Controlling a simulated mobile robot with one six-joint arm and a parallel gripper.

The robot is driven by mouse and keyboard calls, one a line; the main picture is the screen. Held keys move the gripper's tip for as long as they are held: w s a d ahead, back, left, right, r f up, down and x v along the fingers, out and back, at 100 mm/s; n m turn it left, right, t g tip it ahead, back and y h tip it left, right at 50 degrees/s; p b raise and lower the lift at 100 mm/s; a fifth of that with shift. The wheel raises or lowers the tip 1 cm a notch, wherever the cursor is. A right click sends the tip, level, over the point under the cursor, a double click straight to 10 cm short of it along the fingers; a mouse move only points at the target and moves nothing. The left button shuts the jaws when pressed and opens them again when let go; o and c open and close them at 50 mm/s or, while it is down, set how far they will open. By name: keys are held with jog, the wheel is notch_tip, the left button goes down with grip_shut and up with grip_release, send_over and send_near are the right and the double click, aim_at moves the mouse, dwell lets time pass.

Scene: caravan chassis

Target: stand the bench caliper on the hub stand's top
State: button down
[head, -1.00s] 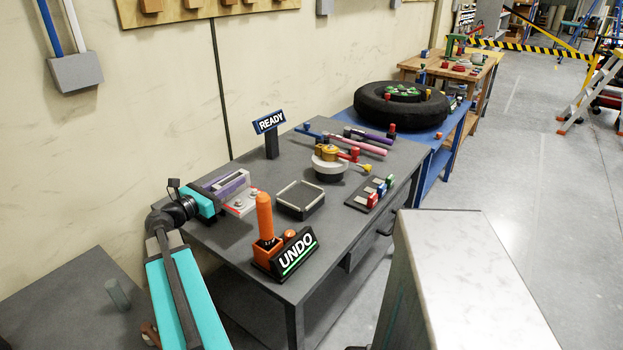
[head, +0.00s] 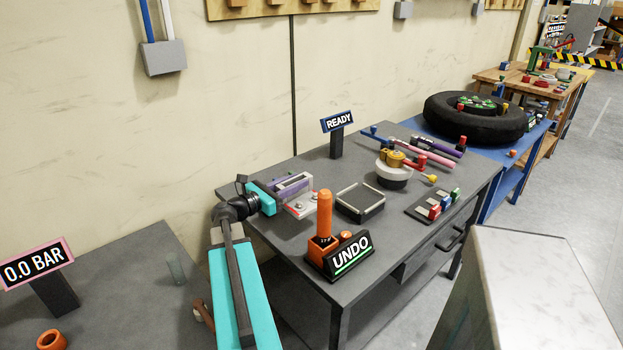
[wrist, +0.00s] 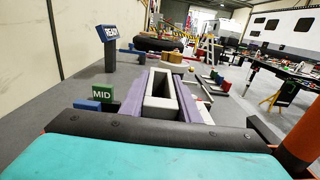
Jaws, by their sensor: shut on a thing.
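My gripper (wrist: 161,99) has purple fingers, shut on a pale grey, hollow rectangular piece (wrist: 160,84) that I take to be the bench caliper. In the head view my gripper (head: 292,184) is low over the left rear of the grey bench; a pale plate with red knobs (head: 300,206) lies under or beside it, and contact cannot be told. A round stand with a white top and dark base (head: 394,174), probably the hub stand, is apart to the right. The stand shows ahead in the wrist view (wrist: 178,67).
A square dark tray (head: 360,202) lies between my gripper and the round stand. An orange lever (head: 325,215) and UNDO sign (head: 347,255) stand at the front, a READY sign (head: 338,125) at the back. Coloured blocks (head: 440,206) are on the right. A MID sign (wrist: 102,93) is near my gripper.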

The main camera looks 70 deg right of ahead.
aim_at(295, 205)
jog(key=shift+f, duration=2.3)
jog(key=shift+f, duration=0.15)
jog(key=shift+f+p, duration=0.3)
jog(key=shift+f, duration=1.4)
jog(key=shift+f, duration=0.1)
jog(key=c, duration=1.8)
grip_release()
jog(key=shift+f, duration=0.2)
jog(key=o, duration=0.5)
jog(key=shift+c, duration=0.2)
jog(key=shift+r, duration=0.1)
